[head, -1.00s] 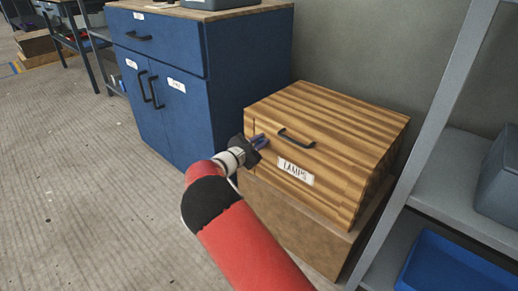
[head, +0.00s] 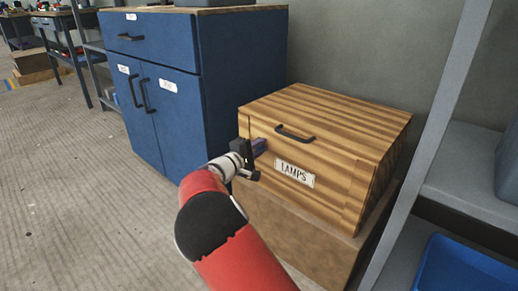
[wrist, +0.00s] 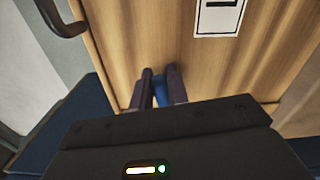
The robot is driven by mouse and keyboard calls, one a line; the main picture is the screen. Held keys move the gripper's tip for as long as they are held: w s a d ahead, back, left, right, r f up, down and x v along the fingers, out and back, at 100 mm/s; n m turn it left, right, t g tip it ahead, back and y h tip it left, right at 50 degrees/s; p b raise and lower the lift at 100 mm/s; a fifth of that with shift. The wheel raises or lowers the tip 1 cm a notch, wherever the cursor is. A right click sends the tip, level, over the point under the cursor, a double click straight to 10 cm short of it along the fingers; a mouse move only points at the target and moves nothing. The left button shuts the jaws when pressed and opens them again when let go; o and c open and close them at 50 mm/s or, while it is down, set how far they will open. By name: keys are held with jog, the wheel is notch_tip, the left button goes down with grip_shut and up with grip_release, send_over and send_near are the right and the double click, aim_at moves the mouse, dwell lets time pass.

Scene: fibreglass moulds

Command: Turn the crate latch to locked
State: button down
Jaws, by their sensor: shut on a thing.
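The wooden crate (head: 330,140) has a striped lid, a dark handle and a white LAMPS label (head: 294,173). My gripper (head: 259,147) is at the upper left of its front face, left of the label. In the wrist view my gripper (wrist: 161,82) has its two dark fingers closed on a small blue piece, the crate latch (wrist: 163,94), close against the wood. The fingers hide much of the latch, and I cannot read its locked or unlocked position.
The crate rests on a brown box (head: 285,235). A blue cabinet (head: 240,80) stands behind at left. A grey shelf unit (head: 455,190) with a blue bin (head: 465,270) is close on the right. The floor (head: 80,190) at left is clear.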

jog(key=shift+f+m, duration=0.3)
jog(key=shift+m, duration=0.7)
jog(key=c, duration=1.4)
grip_release()
jog(key=shift+o, duration=0.2)
jog(key=shift+s, duration=0.1)
jog(key=v, duration=0.7)
jog(key=shift+s+a+p, duration=0.2)
jog(key=shift+s+p, duration=0.05)
jog(key=shift+p, duration=0.1)
jog(key=shift+d, duration=0.1)
